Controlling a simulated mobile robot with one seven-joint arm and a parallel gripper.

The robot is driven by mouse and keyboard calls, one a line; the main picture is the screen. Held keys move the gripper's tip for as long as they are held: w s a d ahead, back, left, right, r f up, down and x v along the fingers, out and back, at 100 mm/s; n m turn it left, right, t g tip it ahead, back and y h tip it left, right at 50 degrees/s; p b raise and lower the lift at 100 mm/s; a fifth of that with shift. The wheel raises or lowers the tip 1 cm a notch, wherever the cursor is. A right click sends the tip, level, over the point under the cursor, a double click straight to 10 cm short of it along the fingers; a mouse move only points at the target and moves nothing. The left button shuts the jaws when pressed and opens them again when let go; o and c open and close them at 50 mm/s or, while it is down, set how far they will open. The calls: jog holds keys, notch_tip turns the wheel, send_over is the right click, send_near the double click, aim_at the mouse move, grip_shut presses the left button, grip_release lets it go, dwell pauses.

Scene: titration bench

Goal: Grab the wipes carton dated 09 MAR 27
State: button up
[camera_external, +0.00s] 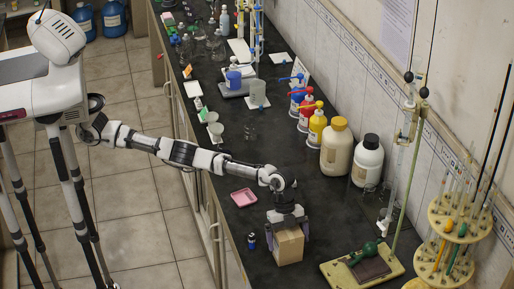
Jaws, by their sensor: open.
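A tan carton (288,247) stands on the black bench near its front end. Its date print is too small to read here, so I cannot tell whether it says 09 MAR 27. My gripper (289,229) is directly above the carton, pointing down, with its dark fingers on the carton's left and right sides. The fingers are open; whether they touch the carton cannot be told. My gripper hides part of the carton's top. No second carton like it is clear in view.
A pink tray (244,198) and a small blue-and-black item (251,240) lie left of the carton. A burette stand base (345,270) is to its right. A cream bottle (336,147) and a white bottle (367,162) stand behind. A pipette rack (440,262) stands far right.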

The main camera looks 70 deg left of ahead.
jog(key=shift+f, duration=0.15)
jog(key=c, duration=1.2)
jog(key=shift+o, duration=0.2)
jog(key=shift+d, duration=0.1)
